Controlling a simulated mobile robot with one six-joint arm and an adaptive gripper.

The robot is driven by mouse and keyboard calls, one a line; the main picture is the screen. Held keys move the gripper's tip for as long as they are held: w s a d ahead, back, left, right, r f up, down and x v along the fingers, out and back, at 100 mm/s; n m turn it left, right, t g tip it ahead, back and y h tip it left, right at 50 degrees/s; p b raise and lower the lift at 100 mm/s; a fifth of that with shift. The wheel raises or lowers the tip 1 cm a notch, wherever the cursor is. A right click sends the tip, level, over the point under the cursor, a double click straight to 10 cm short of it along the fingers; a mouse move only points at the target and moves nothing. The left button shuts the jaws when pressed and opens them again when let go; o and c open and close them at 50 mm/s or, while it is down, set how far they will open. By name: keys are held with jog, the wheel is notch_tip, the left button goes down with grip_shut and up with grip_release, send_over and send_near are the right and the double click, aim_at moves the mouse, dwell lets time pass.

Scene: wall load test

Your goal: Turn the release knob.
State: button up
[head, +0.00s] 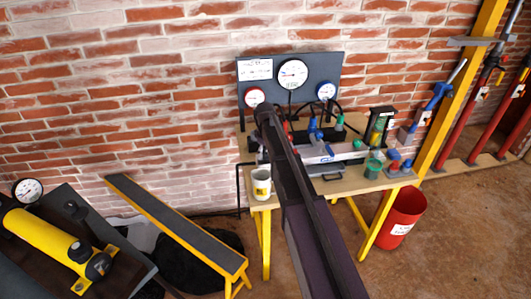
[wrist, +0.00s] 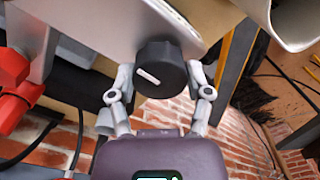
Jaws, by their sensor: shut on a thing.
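The release knob (wrist: 170,58) is black and round with a white pointer mark on its face, seen in the wrist view. It sits at the edge of a pale grey metal body (wrist: 95,22). The white mark slants down and to the right. My gripper (wrist: 161,76) has one grey finger on each side of the knob and is shut on it. In the head view my dark arm crosses the bench (head: 262,203), and the knob and fingertips cannot be made out there.
A white mug (head: 261,184) stands at the bench's front left corner, close to my arm. A gauge panel (head: 320,70) stands behind. Red parts (wrist: 12,68) and dark hoses lie left of the knob in the wrist view. A red bucket (head: 402,217) stands right.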

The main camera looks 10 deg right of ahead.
jog(key=shift+s+n, duration=0.15)
jog(key=shift+n, duration=0.25)
jog(key=o, duration=1.1)
jog(key=shift+o, duration=0.2)
jog(key=shift+m, duration=0.5)
